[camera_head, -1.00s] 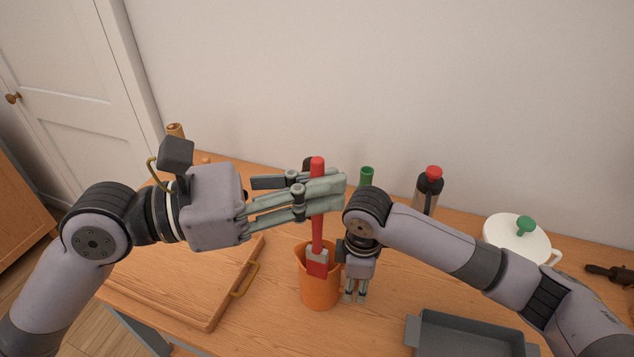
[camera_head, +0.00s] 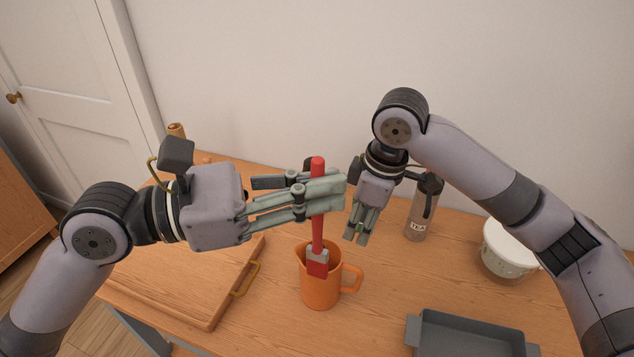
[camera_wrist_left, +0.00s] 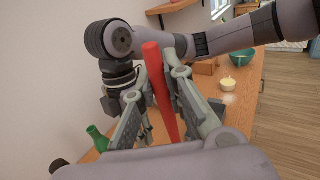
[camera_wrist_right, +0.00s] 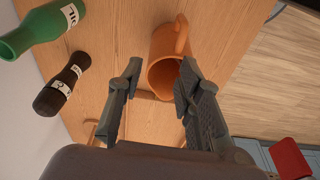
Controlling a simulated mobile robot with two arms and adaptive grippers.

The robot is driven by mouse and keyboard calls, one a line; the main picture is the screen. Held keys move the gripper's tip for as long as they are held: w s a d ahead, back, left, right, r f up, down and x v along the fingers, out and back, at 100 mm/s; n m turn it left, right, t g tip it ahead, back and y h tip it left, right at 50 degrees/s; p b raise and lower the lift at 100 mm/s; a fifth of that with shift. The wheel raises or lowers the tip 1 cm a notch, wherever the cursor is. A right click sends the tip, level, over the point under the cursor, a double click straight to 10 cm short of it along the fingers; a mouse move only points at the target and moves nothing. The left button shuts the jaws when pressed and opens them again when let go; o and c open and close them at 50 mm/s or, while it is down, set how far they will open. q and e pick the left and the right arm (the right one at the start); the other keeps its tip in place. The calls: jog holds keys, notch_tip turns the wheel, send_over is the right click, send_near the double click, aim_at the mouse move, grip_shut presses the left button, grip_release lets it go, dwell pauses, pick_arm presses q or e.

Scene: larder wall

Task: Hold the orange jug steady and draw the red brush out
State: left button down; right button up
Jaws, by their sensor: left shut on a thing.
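The orange jug (camera_head: 321,290) stands upright on the wooden counter, its handle to the right. My left gripper (camera_head: 322,190) is shut on the handle of the red brush (camera_head: 317,230), which hangs upright with its grey-and-red head down. The brush also shows between the fingers in the left wrist view (camera_wrist_left: 160,85). In the head view the brush head overlaps the jug's mouth; in the right wrist view the jug (camera_wrist_right: 168,60) shows no brush inside. My right gripper (camera_head: 357,236) is above and right of the jug, apart from it. Its fingers (camera_wrist_right: 157,85) are spread and empty.
A wooden board (camera_head: 185,285) with a brass handle lies left of the jug. A grey tray (camera_head: 470,338) is at the front right. A dark-topped bottle (camera_head: 422,215) and a white pot (camera_head: 508,250) stand right. A green bottle (camera_wrist_right: 40,30) stands near the wall.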

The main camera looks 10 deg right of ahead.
jog(key=w+d+r+m+t+y, duration=0.1)
jog(key=w+d+m, duration=0.3)
jog(key=w, duration=0.4)
jog(key=shift+m+t+y, duration=0.6)
jog(key=shift+m, duration=0.1)
jog(key=shift+a, duration=0.1)
jog(key=n+g+h, duration=0.3)
jog(key=n+h, duration=0.1)
jog(key=n, duration=0.4)
send_near(359, 268)
notch_tip(359, 268, down, 8)
jog(key=shift+w+r, duration=0.1)
